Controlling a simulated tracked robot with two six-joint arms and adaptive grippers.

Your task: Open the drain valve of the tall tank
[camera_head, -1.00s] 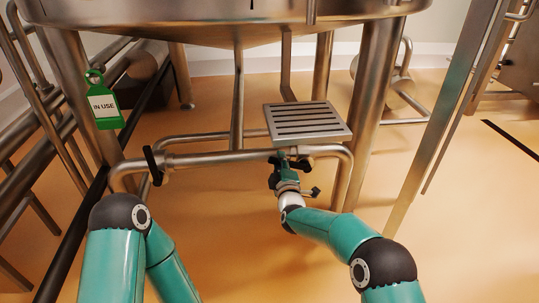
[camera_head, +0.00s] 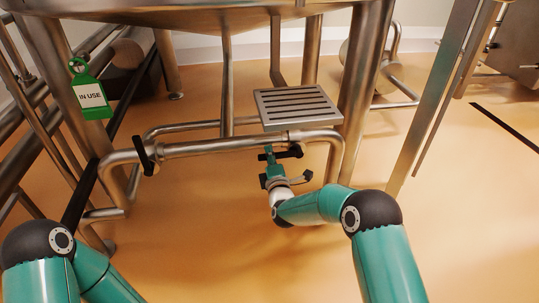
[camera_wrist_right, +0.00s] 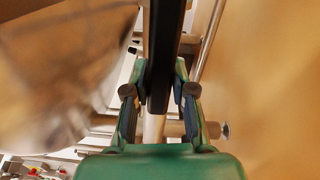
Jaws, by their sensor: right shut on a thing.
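The steel tank (camera_head: 150,16) stands on legs at the top of the head view. A horizontal drain pipe (camera_head: 215,146) runs below it. A black valve handle (camera_head: 293,152) sits near the pipe's right end, under a slotted plate. My right gripper (camera_head: 276,160) is shut on this handle. In the right wrist view, the dark handle (camera_wrist_right: 163,50) lies between the fingers of my right gripper (camera_wrist_right: 157,100). A second black handle (camera_head: 146,155) crosses the pipe's left end. My left gripper is out of view; only its arm shows at lower left.
A slotted steel plate (camera_head: 298,106) sits just above the right handle. A green "IN USE" tag (camera_head: 90,92) hangs on the left tank leg. A slanted steel post (camera_head: 428,115) stands right of my right arm. The orange floor (camera_head: 215,225) below the pipe is clear.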

